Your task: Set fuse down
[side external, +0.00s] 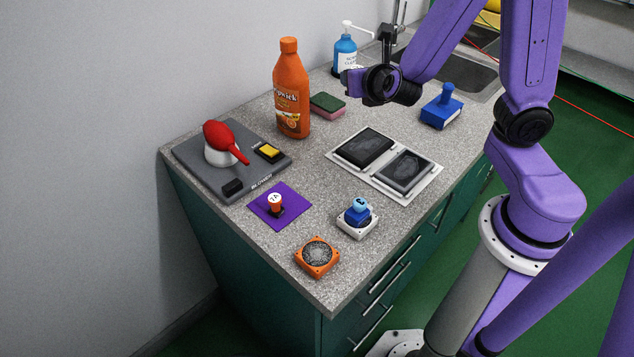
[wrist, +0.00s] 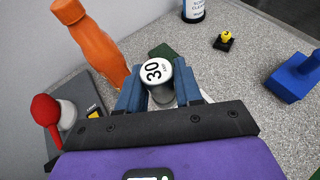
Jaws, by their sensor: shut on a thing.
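The grey fuse (wrist: 158,78) has a white top marked 30. It sits between the blue fingers of my gripper (wrist: 158,90) in the wrist view, and the fingers are shut on it. In the side view my gripper (side external: 352,83) is in the air over the back of the counter, right of the orange bottle. The fuse is too small there to make out clearly. An orange fuse-like piece (side external: 274,202) stands in a dark base on the purple mat (side external: 293,217). A blue one (side external: 359,208) stands on a white base. A yellow piece (wrist: 226,37) on a black base shows in the wrist view.
The orange bottle (side external: 291,90), sponge (side external: 327,105) and blue soap bottle (side external: 345,56) stand at the back. A white panel (side external: 372,176) bears two dark pads. An orange square (side external: 317,257) and blue block (side external: 441,108) also stand there.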

